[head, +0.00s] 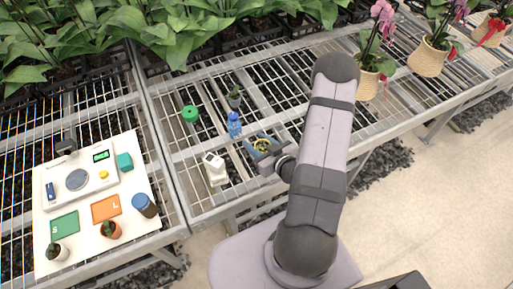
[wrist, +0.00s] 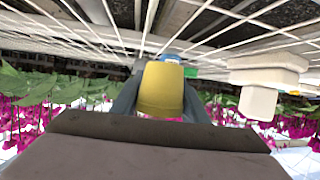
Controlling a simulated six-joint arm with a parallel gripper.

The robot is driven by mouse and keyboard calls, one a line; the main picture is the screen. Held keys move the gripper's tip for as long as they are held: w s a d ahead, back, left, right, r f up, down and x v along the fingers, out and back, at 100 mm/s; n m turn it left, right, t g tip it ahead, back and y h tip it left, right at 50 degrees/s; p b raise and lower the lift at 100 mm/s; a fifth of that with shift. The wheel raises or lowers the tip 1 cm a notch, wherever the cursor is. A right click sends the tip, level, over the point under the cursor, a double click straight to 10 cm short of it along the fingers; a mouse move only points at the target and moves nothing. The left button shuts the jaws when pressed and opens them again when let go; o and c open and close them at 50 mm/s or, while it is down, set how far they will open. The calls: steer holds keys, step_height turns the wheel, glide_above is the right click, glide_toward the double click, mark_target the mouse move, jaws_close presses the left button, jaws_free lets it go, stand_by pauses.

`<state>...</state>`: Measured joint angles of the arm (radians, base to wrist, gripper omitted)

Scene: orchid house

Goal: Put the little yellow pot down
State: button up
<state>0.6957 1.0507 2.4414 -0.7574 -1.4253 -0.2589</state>
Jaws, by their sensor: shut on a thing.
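The little yellow pot (wrist: 161,90) is held between the fingers of my gripper (wrist: 160,98) in the wrist view. In the head view the pot (head: 262,145) shows as a yellow ring between the blue-grey fingers of my gripper (head: 262,146). My gripper is shut on it, over the wire bench (head: 240,194). The gap between the pot and the mesh is hard to judge. The pot's base is hidden in the head view.
Close by stand a white device (head: 215,168), a blue spray bottle (head: 234,125), a small dark pot with a plant (head: 235,97) and a green round thing (head: 190,114). A white board (head: 140,175) at left holds a scale (head: 78,181), coloured cards and small potted plants.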

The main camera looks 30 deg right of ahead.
mark_target(257, 148)
steer(key=shift+f, duration=1.85)
steer(key=shift+f, duration=0.2)
steer(key=o, duration=1.2)
steer(key=shift+c, duration=0.2)
steer(key=shift+r, duration=0.2)
steer(key=shift+s, duration=0.15)
steer(key=p+v, duration=0.3)
steer(key=v, duration=0.6)
steer(key=shift+d+r, duration=0.1)
steer(key=shift+d, duration=0.05)
steer(key=shift+p+v, duration=0.4)
steer(key=shift+v, duration=0.95)
